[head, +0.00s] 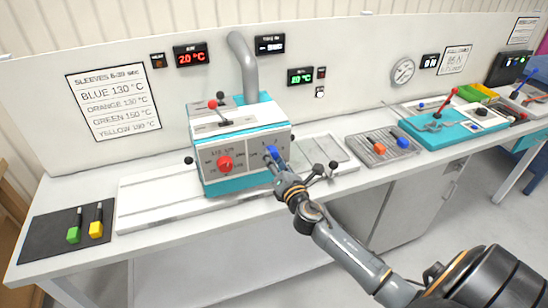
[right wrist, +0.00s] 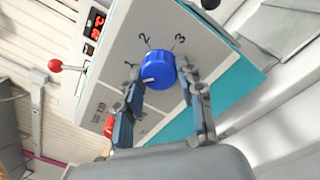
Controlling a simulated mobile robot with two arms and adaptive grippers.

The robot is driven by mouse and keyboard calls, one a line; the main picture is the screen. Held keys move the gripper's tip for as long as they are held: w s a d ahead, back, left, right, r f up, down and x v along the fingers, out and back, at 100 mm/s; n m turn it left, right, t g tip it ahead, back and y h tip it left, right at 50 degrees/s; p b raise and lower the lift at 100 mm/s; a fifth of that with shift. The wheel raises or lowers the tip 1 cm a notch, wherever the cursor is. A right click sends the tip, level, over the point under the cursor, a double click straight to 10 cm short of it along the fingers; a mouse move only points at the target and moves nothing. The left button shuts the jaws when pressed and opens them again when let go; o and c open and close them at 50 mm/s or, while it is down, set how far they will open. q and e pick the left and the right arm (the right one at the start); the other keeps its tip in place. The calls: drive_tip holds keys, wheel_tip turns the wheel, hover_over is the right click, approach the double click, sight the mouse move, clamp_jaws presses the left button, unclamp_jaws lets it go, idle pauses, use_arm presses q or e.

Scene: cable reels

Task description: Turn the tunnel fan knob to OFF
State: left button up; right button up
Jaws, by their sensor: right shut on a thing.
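The blue knob (right wrist: 158,68) is on the grey front panel of the teal-and-white tunnel machine (head: 240,122), with the figures 1, 2 and 3 around it. A small white mark on the knob points to the lower left in the right wrist view. I cannot read an OFF label. My right gripper (right wrist: 163,78) is shut on the blue knob, one finger on each side. In the head view the right gripper (head: 274,160) reaches the panel's right part and hides much of the knob. My left gripper is not in view.
A red knob (head: 225,163) sits left on the same panel. A red-tipped lever (head: 214,104) is on top of the machine. Black-ball levers (head: 318,169) stand close right of my gripper. A tray with orange and blue tools (head: 379,149) lies farther right.

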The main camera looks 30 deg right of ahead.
drive_tip(key=shift+n+p, duration=1.7)
drive_tip(key=shift+n, duration=2.3)
drive_tip(key=o, duration=1.2)
drive_tip(key=v, duration=1.2)
drive_tip(key=shift+d, duration=0.15)
